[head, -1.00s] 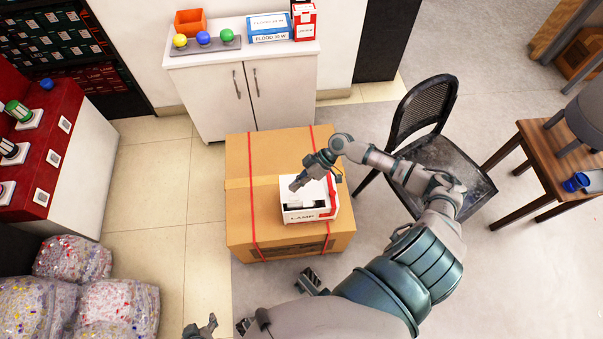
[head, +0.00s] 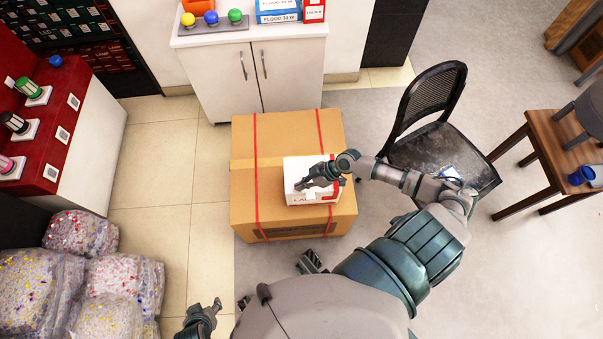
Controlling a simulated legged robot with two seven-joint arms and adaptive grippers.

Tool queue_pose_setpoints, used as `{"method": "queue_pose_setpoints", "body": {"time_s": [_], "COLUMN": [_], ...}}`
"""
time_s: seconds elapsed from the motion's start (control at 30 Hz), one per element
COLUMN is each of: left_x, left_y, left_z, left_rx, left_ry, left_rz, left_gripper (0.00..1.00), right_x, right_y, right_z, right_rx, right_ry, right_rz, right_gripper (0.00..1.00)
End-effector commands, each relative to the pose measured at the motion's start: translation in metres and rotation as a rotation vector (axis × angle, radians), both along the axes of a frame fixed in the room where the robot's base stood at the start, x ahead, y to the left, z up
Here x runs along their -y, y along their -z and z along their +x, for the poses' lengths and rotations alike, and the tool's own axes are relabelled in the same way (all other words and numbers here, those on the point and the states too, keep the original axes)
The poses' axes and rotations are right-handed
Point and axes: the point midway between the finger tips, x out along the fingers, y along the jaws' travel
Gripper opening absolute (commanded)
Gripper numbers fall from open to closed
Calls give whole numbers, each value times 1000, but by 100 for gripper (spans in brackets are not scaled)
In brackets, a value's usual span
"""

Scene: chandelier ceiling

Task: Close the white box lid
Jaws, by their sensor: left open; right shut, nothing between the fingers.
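The white box (head: 297,167) with red markings sits on a large cardboard box (head: 245,215). Its top looks covered by the white lid (head: 298,165), with no dark opening visible; I cannot tell whether the lid is fully flush. My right gripper (head: 298,187) is shut and empty, over the front part of the box top, at or just above it. It hides part of the lid and of the lettering on the front. My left gripper (head: 212,307) is open and empty at the bottom edge, well away from the white box.
A black chair (head: 430,130) stands right of the cardboard box, close to my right arm. A white cabinet (head: 250,75) is behind. Bagged material (head: 75,280) lies at lower left. A wooden table (head: 560,140) is at right.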

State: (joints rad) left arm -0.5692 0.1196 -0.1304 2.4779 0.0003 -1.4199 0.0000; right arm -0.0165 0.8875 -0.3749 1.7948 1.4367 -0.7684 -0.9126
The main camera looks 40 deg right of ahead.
Motion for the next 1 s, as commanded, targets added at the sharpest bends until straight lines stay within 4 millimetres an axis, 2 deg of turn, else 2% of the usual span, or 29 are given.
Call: {"method": "queue_pose_setpoints", "body": {"time_s": [0.03,0.2,0.57,1.0], "left_x": [3,8,7,8], "left_y": [4,1,0,-15], "left_z": [8,22,23,25], "left_rx": [36,102,105,116], "left_ry": [3,7,7,7], "left_rz": [-10,-25,-25,-25], "left_gripper": [60,60,60,60], "right_x": [1,-1,-1,-1], "right_y": [9,13,13,-5], "right_z": [0,-2,-3,-2], "right_rx": [-2,-4,-10,-6], "right_ry": [1,2,0,1], "right_rz": [-1,0,-1,0], "right_gripper": [0,0,0,0]}}
